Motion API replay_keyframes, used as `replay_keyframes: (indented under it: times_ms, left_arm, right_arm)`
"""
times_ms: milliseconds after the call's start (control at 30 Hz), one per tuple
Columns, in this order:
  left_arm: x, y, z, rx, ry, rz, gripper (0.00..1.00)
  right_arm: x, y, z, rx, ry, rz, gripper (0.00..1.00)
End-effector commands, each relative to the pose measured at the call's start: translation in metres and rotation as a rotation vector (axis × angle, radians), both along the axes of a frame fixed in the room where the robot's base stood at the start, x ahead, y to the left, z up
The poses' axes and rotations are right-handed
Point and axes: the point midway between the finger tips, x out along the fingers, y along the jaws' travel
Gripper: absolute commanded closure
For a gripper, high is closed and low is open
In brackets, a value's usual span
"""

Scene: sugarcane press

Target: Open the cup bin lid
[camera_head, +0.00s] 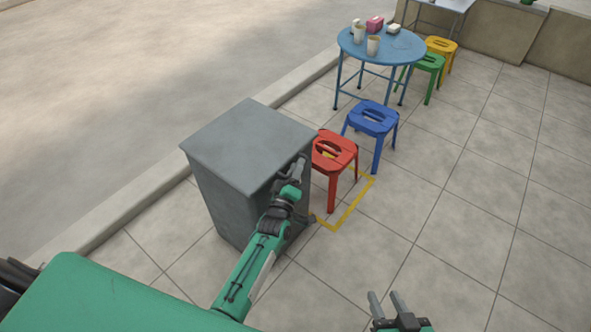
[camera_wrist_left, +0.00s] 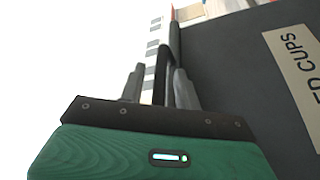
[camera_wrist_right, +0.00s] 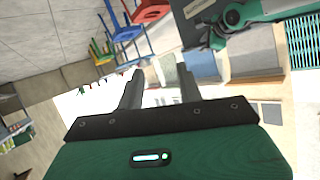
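The cup bin (camera_head: 225,200) is a grey box standing on the pavement, with its flat lid (camera_head: 245,145) down. My left gripper (camera_head: 293,168) is at the bin's right side, just below the lid's edge. In the left wrist view, the bin's dark face carries a label ending in "ED CUPS" (camera_wrist_left: 295,70). There a dark upright bar, seemingly a handle (camera_wrist_left: 170,50), shows between the spread fingers of my left gripper (camera_wrist_left: 157,82). I cannot tell whether they touch it. My right gripper (camera_head: 385,296) is open and empty over the paving; its spread fingers show in the right wrist view (camera_wrist_right: 160,88).
A red stool (camera_head: 335,152) stands close to the bin's right side, and a blue stool (camera_head: 372,117) is behind it. A round blue table (camera_head: 400,52) with cups stands farther back. A kerb (camera_head: 130,205) runs left of the bin. Paving at right is clear.

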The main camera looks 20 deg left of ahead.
Motion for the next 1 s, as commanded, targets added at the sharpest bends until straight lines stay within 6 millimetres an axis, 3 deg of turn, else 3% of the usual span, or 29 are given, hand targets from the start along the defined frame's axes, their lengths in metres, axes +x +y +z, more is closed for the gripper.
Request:
replay_keyframes:
  times_ms: [33, 167, 533, 767, 1000]
  left_arm:
    - [0.000, 0.000, 0.000, 0.000, 0.000, 0.000, 0.77]
    - [0.000, 0.000, 0.000, 0.000, 0.000, 0.000, 1.00]
    - [0.000, 0.000, 0.003, -0.005, 0.002, 0.000, 1.00]
    - [0.000, 0.000, 0.014, -0.027, 0.011, 0.000, 1.00]
    - [0.000, 0.002, 0.033, -0.071, 0.026, 0.001, 1.00]
  right_arm:
    - [0.000, 0.000, 0.000, 0.000, 0.000, 0.000, 0.64]
    - [0.000, 0.000, 0.000, 0.000, 0.001, 0.000, 0.64]
    - [-0.002, -0.001, -0.001, -0.011, 0.020, 0.002, 0.64]
    - [-0.002, -0.020, 0.002, -0.081, 0.125, -0.011, 0.64]
    - [-0.016, -0.054, 0.003, -0.195, 0.333, -0.038, 0.64]
